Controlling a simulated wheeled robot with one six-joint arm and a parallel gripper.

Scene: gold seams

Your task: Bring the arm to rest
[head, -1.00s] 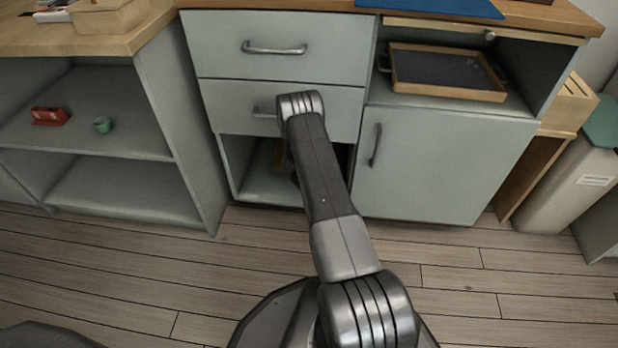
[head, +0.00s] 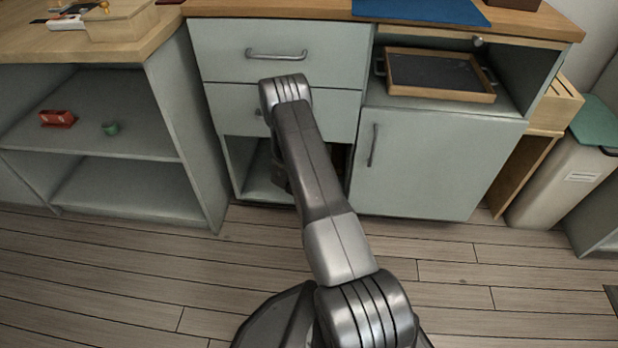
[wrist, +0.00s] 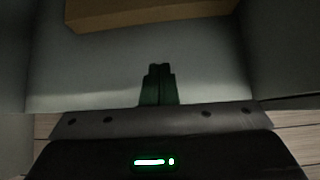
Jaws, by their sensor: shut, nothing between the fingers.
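My gripper (wrist: 158,84) shows in the wrist view with its two dark green fingers together and nothing between them. It points into a grey compartment (wrist: 90,80) with a wooden piece (wrist: 145,12) at the far side. In the head view my arm reaches forward and its elbow covers part of the lower drawer (head: 340,110). My gripper is hidden there behind the arm, by the open niche (head: 252,165) under the drawers.
A shut cabinet door (head: 440,165) is right of the niche, with a framed tray (head: 440,75) above it. A bin (head: 565,180) stands far right. The wooden floor (head: 130,270) is clear.

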